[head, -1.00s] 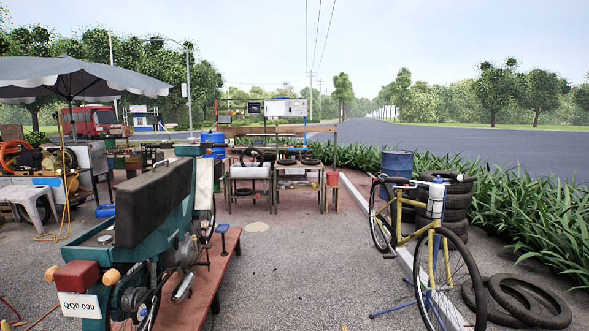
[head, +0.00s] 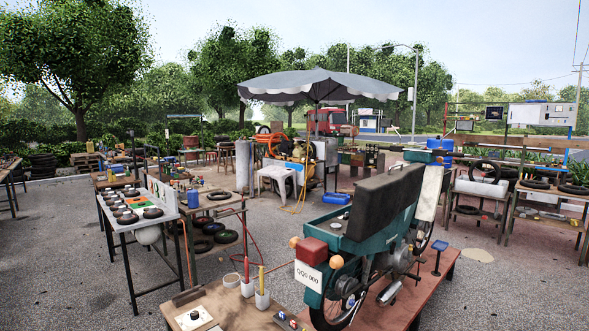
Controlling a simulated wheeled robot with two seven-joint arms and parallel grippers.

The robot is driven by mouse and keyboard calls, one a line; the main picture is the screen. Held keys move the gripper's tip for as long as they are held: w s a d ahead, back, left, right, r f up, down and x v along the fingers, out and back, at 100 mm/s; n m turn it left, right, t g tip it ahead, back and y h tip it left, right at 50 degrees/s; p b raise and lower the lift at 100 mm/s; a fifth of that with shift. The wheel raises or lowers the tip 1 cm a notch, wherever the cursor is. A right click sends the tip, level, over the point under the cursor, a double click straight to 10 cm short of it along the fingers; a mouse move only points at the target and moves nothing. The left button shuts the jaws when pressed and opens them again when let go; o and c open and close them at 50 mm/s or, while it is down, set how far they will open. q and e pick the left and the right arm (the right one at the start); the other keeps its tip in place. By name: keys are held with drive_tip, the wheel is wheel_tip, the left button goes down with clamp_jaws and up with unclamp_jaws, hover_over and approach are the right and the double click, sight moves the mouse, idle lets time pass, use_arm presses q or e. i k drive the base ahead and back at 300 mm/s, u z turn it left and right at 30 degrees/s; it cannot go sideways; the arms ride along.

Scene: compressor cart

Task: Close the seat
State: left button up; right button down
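The teal motorcycle (head: 345,245) stands on a low red-brown platform (head: 432,278), its rear with the red tail light and the plate QQ0 000 towards me. Its long black seat (head: 384,203) is raised, tipped up on its side above the body. A teal opening (head: 333,226) with a round cap shows beside the seat's lower edge. Neither of my grippers is in the head view, and nothing is seen touching the seat.
A small wooden table (head: 222,306) with cups and tools stands at the front, left of the motorcycle. A black-legged bench (head: 150,222) with round parts is further left. A grey umbrella (head: 322,86) stands behind. Open gravel lies at far left and at right.

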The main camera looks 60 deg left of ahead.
sight(377, 201)
drive_tip(key=u, duration=0.55)
drive_tip(key=i, duration=2.3)
drive_tip(key=u, duration=2.25)
